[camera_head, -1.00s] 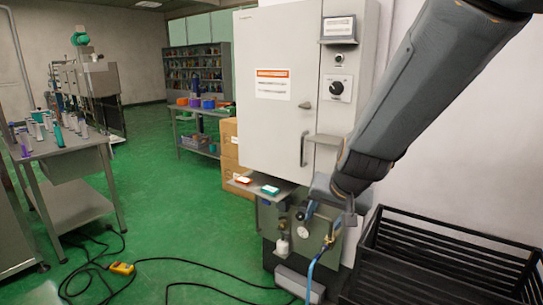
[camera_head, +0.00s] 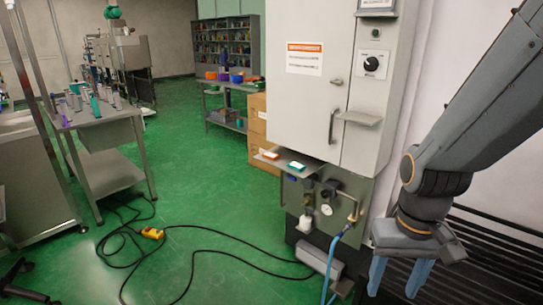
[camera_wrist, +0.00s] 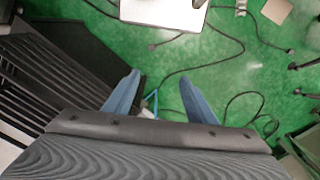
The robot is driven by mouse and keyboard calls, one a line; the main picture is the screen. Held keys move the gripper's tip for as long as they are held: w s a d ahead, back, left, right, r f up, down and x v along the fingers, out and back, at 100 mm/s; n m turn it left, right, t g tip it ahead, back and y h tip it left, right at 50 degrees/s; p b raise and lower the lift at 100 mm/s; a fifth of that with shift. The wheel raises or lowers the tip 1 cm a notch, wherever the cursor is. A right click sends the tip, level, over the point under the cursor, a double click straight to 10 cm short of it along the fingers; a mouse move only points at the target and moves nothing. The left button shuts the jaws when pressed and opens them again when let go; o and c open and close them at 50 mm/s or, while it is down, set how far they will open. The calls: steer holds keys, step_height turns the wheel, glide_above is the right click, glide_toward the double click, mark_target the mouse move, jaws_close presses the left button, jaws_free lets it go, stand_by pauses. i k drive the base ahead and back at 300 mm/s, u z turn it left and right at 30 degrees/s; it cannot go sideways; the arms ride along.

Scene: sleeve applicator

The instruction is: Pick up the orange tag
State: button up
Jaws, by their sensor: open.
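The orange tag (camera_head: 268,154) is a small flat orange piece with a pale part. It lies on the left of a small grey shelf (camera_head: 278,168) on the front of the pale cabinet in the head view. A green-and-white piece (camera_head: 297,165) lies to its right on the same shelf. My gripper (camera_head: 396,283) is at the lower right, right of the shelf and lower in the picture, with blue fingers pointing down. The fingers are apart and empty, also in the wrist view (camera_wrist: 159,82). I cannot make out the orange tag in the wrist view.
The cabinet (camera_head: 320,95) stands behind the shelf, with gauges and a blue hose (camera_head: 340,240) below. A black slatted crate (camera_head: 490,255) is beside my gripper. Black cables and a yellow box (camera_head: 152,233) lie on the green floor. A workbench (camera_head: 105,115) stands left.

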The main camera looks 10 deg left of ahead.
mark_target(270, 155)
steer(key=u, duration=1.2)
steer(key=i, duration=2.6)
steer(key=z, duration=1.8)
